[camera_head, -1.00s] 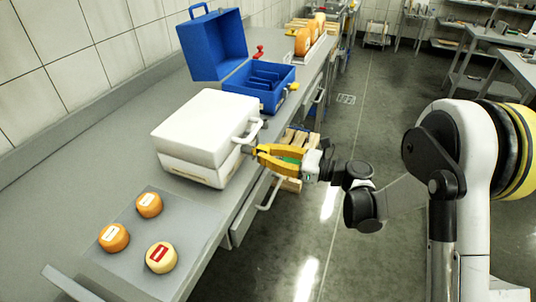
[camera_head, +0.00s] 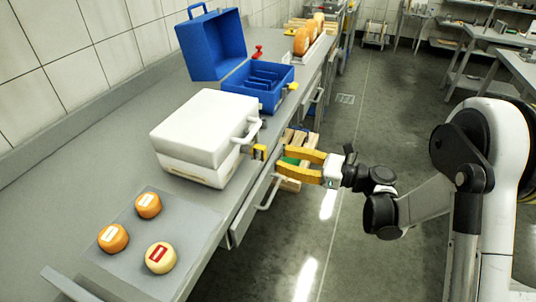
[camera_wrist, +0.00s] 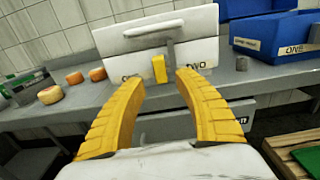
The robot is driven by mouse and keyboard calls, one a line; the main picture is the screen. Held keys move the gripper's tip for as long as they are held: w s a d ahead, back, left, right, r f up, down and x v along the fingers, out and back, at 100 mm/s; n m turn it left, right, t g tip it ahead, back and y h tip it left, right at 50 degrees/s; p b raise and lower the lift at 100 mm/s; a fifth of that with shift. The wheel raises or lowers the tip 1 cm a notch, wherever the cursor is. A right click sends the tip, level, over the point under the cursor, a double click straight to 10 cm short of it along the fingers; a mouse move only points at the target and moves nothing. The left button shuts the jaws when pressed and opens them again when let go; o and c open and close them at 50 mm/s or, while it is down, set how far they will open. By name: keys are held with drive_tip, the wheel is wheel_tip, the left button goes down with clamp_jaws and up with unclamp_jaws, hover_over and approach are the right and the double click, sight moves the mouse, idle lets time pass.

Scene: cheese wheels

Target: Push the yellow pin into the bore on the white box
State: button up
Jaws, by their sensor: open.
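The yellow pin (camera_head: 260,152) sits at that same side, below the handle; in the wrist view the yellow pin (camera_wrist: 159,68) stands out from the front of the white box (camera_wrist: 190,30). How deep it sits, and the bore itself, I cannot see. My gripper (camera_head: 285,158) is open and empty, apart from the pin and to its right. In the wrist view my gripper's (camera_wrist: 156,80) fingers spread to both sides below the pin.
An open blue case (camera_head: 258,84) stands behind the white box. Several cheese wheels (camera_head: 148,206) lie on a grey mat (camera_head: 190,225) nearer the front. A drawer handle (camera_head: 269,193) juts out below the counter edge.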

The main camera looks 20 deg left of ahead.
drive_tip(key=d, duration=0.5)
drive_tip(key=shift+s+d, duration=0.2)
drive_tip(key=shift+d, duration=0.05)
drive_tip(key=s+d+r+n+t+h, duration=0.2)
drive_tip(key=s+d+n+t+h, duration=0.1)
drive_tip(key=s+d+n+h, duration=0.6)
drive_tip(key=s+d+r+n+t+h, duration=0.2)
drive_tip(key=s+d+n+h, duration=0.7)
drive_tip(key=d, duration=0.8)
drive_tip(key=shift+s+d+r+n+t, duration=0.2)
drive_tip(key=shift+s+n+t, duration=0.25)
drive_tip(key=shift+s, duration=0.3)
